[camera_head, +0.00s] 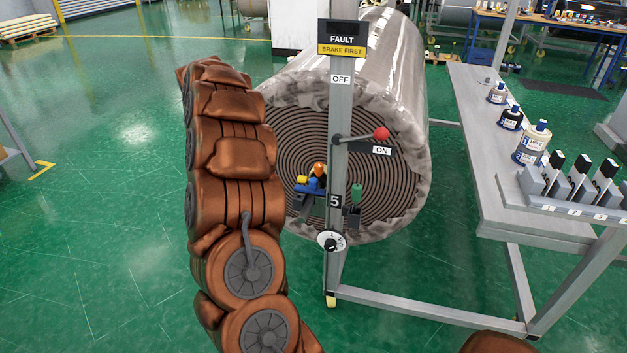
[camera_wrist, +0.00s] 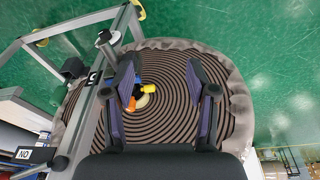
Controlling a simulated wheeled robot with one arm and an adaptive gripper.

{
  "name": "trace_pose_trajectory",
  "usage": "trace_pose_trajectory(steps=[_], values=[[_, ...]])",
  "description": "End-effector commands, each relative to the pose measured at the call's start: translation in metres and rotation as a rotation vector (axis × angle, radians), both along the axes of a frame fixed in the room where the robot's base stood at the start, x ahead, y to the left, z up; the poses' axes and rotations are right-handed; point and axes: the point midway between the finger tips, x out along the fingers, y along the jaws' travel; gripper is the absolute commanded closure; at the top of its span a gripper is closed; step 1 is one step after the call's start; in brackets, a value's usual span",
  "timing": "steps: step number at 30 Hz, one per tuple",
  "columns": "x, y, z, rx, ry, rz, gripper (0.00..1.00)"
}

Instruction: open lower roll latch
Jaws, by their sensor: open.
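The wrapped roll (camera_head: 392,70) lies with its coiled end facing me in the head view; the coiled end (camera_wrist: 175,72) fills the middle of the wrist view. A blue, yellow and orange fitting (camera_head: 316,186), perhaps the latch, sits near the roll's centre, left of the post. In the wrist view this fitting (camera_wrist: 129,103) is partly hidden behind the left finger. I cannot tell its latch position. My gripper (camera_wrist: 163,88) is open and empty, facing the coiled end with its fingers spread. The head view does not clearly show my gripper.
A metal post (camera_head: 339,110) stands before the roll, bearing a "FAULT / BRAKE FIRST" sign (camera_head: 342,45). Its red-knobbed lever (camera_head: 381,133) points right, near "ON".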

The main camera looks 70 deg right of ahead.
Motion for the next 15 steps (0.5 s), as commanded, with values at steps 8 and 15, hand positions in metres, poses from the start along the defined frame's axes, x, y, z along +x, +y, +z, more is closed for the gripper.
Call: trace_pose_trajectory(steps=[8,15], values=[[-0.076,-0.123,-0.038,-0.115,0.024,-0.391,0.43],[-0.125,-0.171,-0.052,-0.182,0.041,-0.572,0.43]])
